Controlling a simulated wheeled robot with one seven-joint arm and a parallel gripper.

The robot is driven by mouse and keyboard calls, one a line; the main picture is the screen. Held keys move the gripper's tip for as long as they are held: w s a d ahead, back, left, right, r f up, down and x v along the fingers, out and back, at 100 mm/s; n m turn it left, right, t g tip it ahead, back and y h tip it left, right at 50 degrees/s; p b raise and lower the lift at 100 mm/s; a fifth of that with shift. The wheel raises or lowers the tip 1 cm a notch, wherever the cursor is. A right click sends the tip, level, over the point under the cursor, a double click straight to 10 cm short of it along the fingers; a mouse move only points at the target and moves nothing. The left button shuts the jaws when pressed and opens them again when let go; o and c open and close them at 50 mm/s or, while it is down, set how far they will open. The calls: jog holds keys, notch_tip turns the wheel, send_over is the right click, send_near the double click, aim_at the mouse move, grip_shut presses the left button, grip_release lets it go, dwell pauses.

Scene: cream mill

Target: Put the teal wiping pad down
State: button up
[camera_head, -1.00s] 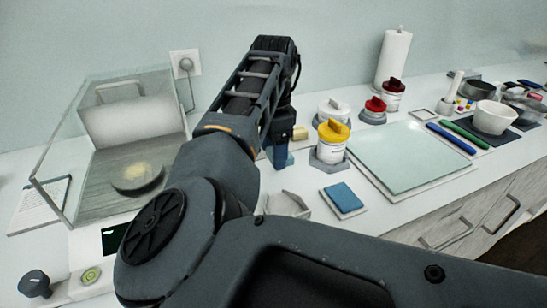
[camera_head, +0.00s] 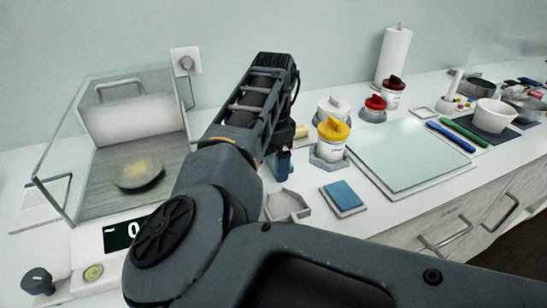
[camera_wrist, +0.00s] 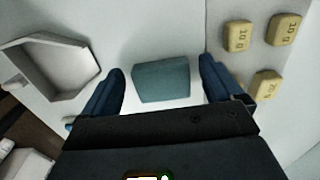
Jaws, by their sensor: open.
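The teal wiping pad (camera_wrist: 161,80) is a small block in the wrist view, lying on the white surface between my fingers. My gripper (camera_wrist: 162,67) is open around it, with a gap showing on each side between pad and finger. In the head view my gripper's blue fingers (camera_head: 281,165) point down at the counter behind the hexagonal dish. The pad cannot be made out there.
A grey hexagonal dish (camera_wrist: 50,68) is left of the pad, and yellow weights (camera_wrist: 238,36) are to the right. In the head view a yellow-lidded jar (camera_head: 332,140) stands close to the gripper. A blue pad (camera_head: 343,195) and glass-walled balance (camera_head: 66,205) are also near.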

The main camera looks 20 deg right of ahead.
aim_at(274, 162)
notch_tip(274, 162, up, 12)
jog(key=b, duration=0.1)
jog(key=shift+r, duration=0.2)
dwell(0.3)
jog(key=shift+s+f, duration=0.1)
jog(key=shift+s, duration=0.05)
dwell(0.3)
